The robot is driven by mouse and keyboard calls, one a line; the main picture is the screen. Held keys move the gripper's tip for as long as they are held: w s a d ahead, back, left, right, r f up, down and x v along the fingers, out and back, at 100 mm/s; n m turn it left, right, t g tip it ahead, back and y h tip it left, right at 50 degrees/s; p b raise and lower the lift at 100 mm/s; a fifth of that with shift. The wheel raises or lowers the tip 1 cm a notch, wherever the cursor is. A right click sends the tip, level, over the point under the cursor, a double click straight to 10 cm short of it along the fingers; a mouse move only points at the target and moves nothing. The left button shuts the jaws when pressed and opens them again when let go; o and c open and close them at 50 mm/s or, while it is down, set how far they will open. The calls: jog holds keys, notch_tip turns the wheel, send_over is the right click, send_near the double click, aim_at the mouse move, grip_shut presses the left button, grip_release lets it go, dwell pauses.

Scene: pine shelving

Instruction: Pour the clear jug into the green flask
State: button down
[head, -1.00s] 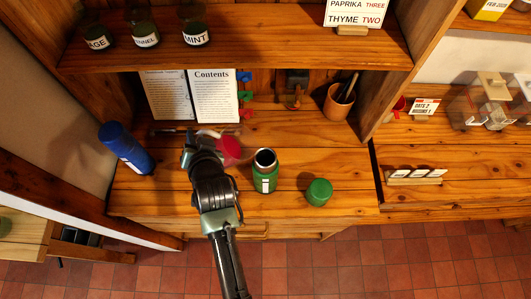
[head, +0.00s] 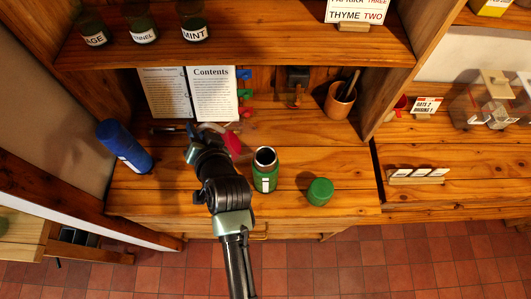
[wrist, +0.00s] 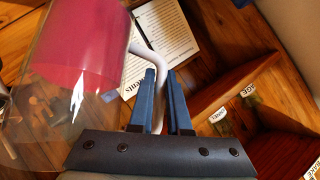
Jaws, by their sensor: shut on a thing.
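The clear jug (wrist: 60,100), with red contents, fills the left of the wrist view. Its pale handle (wrist: 148,58) lies between the two blue fingers of my gripper (wrist: 162,75), which is shut on it. In the head view my gripper (head: 198,132) is partly hidden by my arm, and the jug's red contents (head: 233,144) show just right of it. The green flask (head: 265,181) stands upright on the counter, right of and nearer than the jug, with its mouth open. I cannot tell whether the jug touches the counter.
A green lid (head: 320,191) lies right of the flask. An open book (head: 212,95) and a cup with utensils (head: 339,102) stand at the back. A shelf with labelled jars (head: 194,22) hangs above.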

aim_at(205, 124)
jog(key=shift+s+d+r+y+b, duration=0.1)
jog(key=shift+d+r+y+b, duration=0.25)
jog(key=shift+r+b, duration=0.25)
jog(key=shift+d+r+m+t+y+b, duration=0.4)
jog(key=shift+m+y+b, duration=0.25)
jog(key=shift+b, duration=0.95)
dwell(0.5)
jog(key=shift+s+d+r+m+t+y+b, duration=0.1)
jog(key=shift+d+r+m+t+y+b, duration=0.2)
jog(key=shift+r+b, duration=0.3)
jog(key=shift+s+d+r+m+t+y+b, duration=0.1)
jog(key=shift+d+r+m+y+b, duration=0.2)
jog(key=shift+r+b, duration=0.2)
dwell(4.2)
